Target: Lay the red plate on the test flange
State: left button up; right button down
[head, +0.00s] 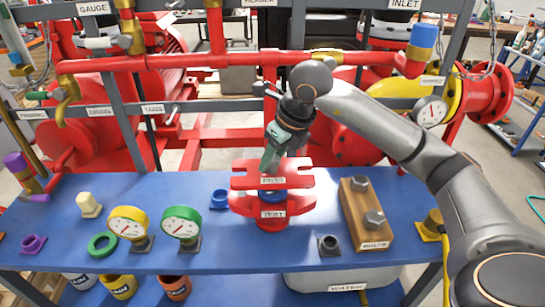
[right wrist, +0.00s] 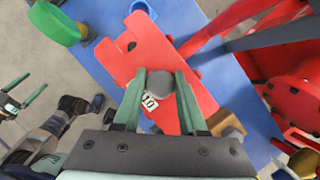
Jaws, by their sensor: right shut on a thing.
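The red plate (head: 243,183) is a flat notched slab with a small white label. It shows large in the right wrist view (right wrist: 130,50), with a grey round knob (right wrist: 160,84) on it. My right gripper (head: 270,160) is shut on this knob from above, its green fingers on either side. The test flange (head: 300,207) is red, labelled TEST, and stands on the blue bench. The plate is over the flange, with a blue round part (head: 272,196) showing between them. Whether they touch is unclear. My left gripper (right wrist: 22,94) shows only in the right wrist view, apart from the plate, open and empty.
The blue bench (head: 330,215) carries yellow and green gauges (head: 182,225) to the left and a wooden bolt block (head: 365,215) to the right. Red pipes and grey posts stand behind.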

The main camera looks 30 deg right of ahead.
aim_at(272, 171)
jog(key=shift+f+b, duration=1.6)
jog(key=shift+f, duration=0.3)
jog(key=c, duration=0.7)
grip_release()
jog(key=o, duration=0.3)
jog(key=shift+f, duration=0.1)
jog(key=shift+r, duration=0.25)
jog(key=v, duration=1.2)
jog(key=shift+s+p, duration=0.2)
jog(key=shift+p, duration=0.1)
